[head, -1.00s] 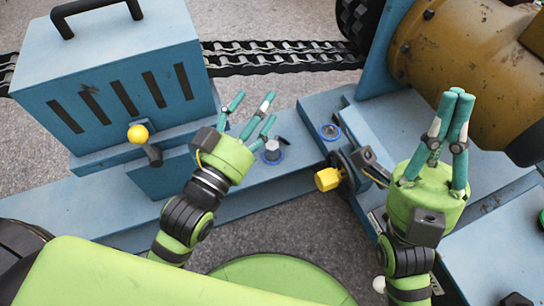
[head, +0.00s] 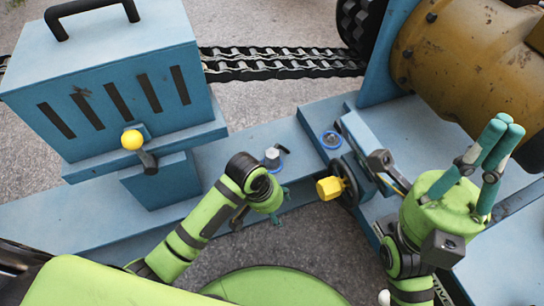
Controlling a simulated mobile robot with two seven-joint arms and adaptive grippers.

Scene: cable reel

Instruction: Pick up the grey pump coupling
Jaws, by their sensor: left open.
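A small grey metal piece (head: 272,156), which looks like the grey pump coupling, stands upright on a blue ring on the blue beam (head: 235,158). My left gripper (head: 281,206) is just below it in the head view, apart from it as far as I can see. Its wrist hides most of it; only bits of the teal fingers show, spread apart, so it is open, with nothing visible in it. My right gripper (head: 505,125) is at the right, its teal fingertips together and pointing up, empty. It is well away from the grey piece.
A blue slotted box (head: 110,85) with a yellow-knobbed lever (head: 132,140) stands at left. A yellow handle (head: 328,188) on a dark wheel juts out right of my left gripper. A brown drum (head: 455,60) is behind my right gripper.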

